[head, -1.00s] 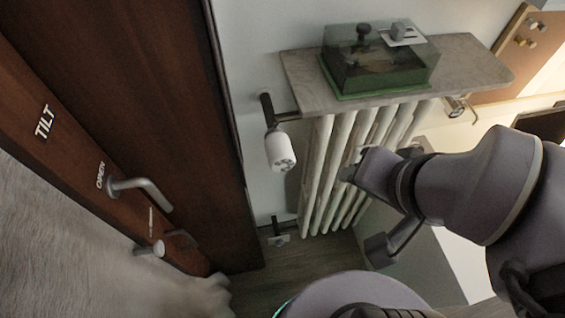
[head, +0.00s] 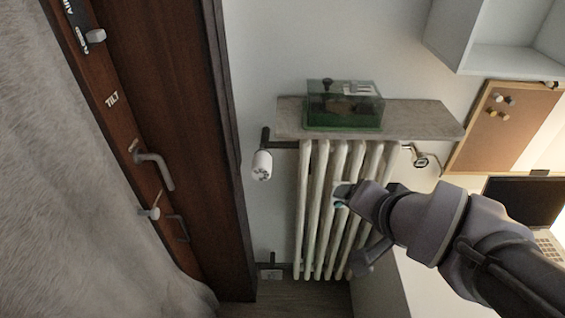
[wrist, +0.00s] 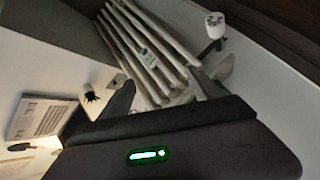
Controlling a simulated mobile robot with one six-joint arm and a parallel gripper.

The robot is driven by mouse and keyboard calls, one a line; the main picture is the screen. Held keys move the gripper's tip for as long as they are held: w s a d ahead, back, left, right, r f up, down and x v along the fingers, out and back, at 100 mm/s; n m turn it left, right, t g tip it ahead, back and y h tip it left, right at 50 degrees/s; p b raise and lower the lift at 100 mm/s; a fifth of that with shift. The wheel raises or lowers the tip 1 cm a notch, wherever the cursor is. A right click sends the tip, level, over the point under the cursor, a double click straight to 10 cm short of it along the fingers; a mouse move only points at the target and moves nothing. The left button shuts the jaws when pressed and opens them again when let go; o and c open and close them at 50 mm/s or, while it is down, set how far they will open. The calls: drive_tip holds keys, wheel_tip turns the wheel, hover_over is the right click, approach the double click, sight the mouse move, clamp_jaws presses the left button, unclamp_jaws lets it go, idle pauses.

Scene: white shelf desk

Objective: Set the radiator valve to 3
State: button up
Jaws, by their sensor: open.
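The white radiator valve (head: 262,165) is a cylindrical knob on a dark pipe at the upper left of the radiator in the head view. It also shows at the upper right in the wrist view (wrist: 215,21), apart from my fingers. Its setting is too small to read. My gripper (head: 343,192) is in front of the radiator ribs (head: 312,215), to the right of the valve and lower. In the wrist view my gripper (wrist: 165,95) is open, its dark fingers apart with nothing held between them.
A stone shelf (head: 420,115) above the radiator bears a green glass box (head: 343,108). A brown door (head: 165,110) with handles stands left, beside a pale curtain (head: 60,160). A corkboard (head: 505,125) and a laptop (head: 525,200) are at right. The wall around the valve is clear.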

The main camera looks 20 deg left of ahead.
drive_tip(key=w+a+f+t+p, duration=0.2)
drive_tip(key=w+a+f+p, duration=0.1)
drive_tip(key=w+a, duration=0.6)
drive_tip(key=n+t+y+p, duration=0.1)
drive_tip(key=n+t+p, duration=0.4)
drive_tip(key=n+t, duration=0.3)
approach(262, 163)
drive_tip(key=s+f, duration=0.2)
drive_tip(key=s, duration=0.2)
drive_tip(key=shift+n+g, duration=0.3)
drive_tip(key=shift+g, duration=0.1)
drive_tip(key=x, duration=1.7)
drive_tip(key=shift+w+d, duration=0.15)
drive_tip(key=shift+d, duration=0.1)
drive_tip(key=c, duration=1.4)
drive_tip(key=shift+o, duration=0.2)
